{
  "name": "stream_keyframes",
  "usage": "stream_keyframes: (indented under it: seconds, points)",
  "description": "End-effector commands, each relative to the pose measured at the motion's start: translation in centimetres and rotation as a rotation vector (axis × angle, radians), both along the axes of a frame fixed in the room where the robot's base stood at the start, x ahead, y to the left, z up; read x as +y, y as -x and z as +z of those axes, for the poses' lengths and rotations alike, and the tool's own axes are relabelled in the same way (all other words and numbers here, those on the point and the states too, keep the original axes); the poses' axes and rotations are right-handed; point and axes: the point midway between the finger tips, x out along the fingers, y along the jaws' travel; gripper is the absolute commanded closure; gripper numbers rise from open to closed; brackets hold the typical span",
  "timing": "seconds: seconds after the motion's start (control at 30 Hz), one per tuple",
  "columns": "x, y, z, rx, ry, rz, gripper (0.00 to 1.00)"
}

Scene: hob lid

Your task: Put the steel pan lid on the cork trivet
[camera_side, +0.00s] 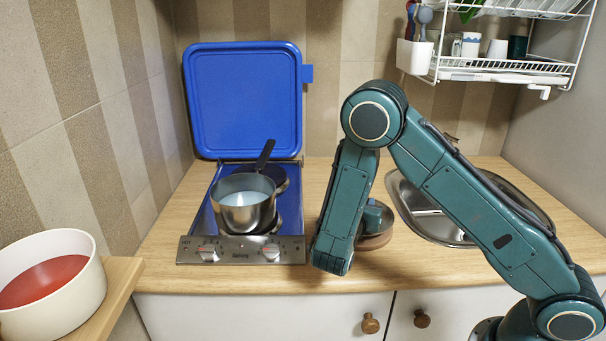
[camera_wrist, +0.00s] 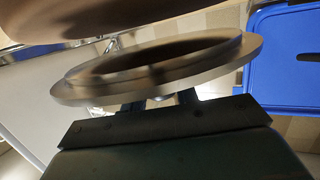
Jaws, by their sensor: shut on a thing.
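In the wrist view the steel pan lid (camera_wrist: 225,75) is a round disc with a pale metal rim, seen nearly edge-on. My gripper (camera_wrist: 163,103) is shut on it, with the fingers at the knob on its near side. In the side view my gripper (camera_side: 373,216) is mostly hidden behind my arm, right of the hob. A round tan-brown disc, apparently the cork trivet (camera_side: 376,242), shows partly there, low by the worktop. The lid is hard to separate from it in that view. I cannot tell whether the lid touches the trivet.
A steel pan (camera_side: 243,213) with white liquid stands on the hob (camera_side: 202,222); its black handle points up and back. The blue hob lid (camera_side: 243,100) stands open behind. The sink (camera_side: 420,215) is to the right, under a dish rack (camera_side: 505,72). A white pot (camera_side: 70,245) is at left.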

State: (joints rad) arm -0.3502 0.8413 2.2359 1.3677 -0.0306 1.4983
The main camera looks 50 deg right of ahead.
Motion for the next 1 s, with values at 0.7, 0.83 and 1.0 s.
stream_keyframes:
  seconds: [0.7, 0.83, 1.0]
  points:
    - [-0.01, 0.01, -0.64, 0.0, -0.001, 0.0, 0.49]
    - [0.0, 0.01, -0.6, 0.001, -0.002, 0.0, 0.49]
    - [-0.01, 0.01, -0.13, 0.0, -0.001, 0.0, 0.49]
